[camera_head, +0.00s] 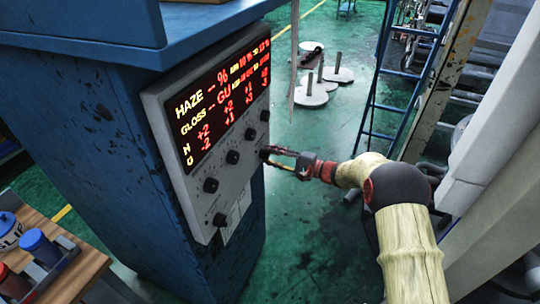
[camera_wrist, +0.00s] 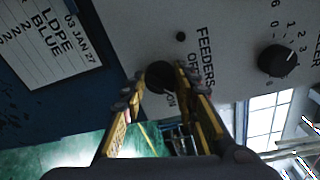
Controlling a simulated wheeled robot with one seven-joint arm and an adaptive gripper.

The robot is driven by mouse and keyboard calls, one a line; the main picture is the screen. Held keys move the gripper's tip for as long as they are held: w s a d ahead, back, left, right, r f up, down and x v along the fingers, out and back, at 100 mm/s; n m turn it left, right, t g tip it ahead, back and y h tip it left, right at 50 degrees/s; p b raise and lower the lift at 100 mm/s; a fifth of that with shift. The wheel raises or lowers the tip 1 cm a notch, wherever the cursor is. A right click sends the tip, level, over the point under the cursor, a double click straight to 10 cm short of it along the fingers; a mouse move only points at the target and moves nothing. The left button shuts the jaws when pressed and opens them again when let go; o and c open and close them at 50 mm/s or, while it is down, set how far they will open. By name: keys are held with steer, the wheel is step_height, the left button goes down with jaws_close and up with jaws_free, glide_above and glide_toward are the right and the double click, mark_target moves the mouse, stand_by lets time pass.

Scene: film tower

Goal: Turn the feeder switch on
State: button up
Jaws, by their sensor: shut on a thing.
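The feeder switch (camera_wrist: 158,76) is a round black knob on a light grey panel, beside the printed words FEEDERS, OFF and ON in the wrist view. My gripper (camera_wrist: 160,82) has one yellow finger on each side of the knob and is shut on it. The fingers hide part of the knob and part of the lettering. I cannot tell which way the knob points. In the head view my gripper (camera_head: 271,156) reaches the right edge of the control panel (camera_head: 160,105), and the knob there is mostly hidden by the fingertips.
Several other black knobs, such as one (camera_head: 232,157), sit close by on the panel under a lit red display (camera_head: 220,90). The panel hangs on a blue cabinet (camera_head: 110,140). A blue ladder (camera_head: 385,95) stands at the right. A wooden table (camera_head: 60,275) is at lower left.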

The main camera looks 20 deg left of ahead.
steer(key=shift+w+m+g+p, duration=0.1)
steer(key=shift+m+g+p, duration=0.3)
steer(key=shift+m+p, duration=2.25)
steer(key=m+b, duration=0.2)
steer(key=shift+m, duration=0.35)
steer(key=o, duration=1.2)
steer(key=shift+c, duration=0.2)
steer(key=d, duration=1.2)
steer(key=shift+s+r, duration=0.4)
steer(key=shift+s, duration=0.05)
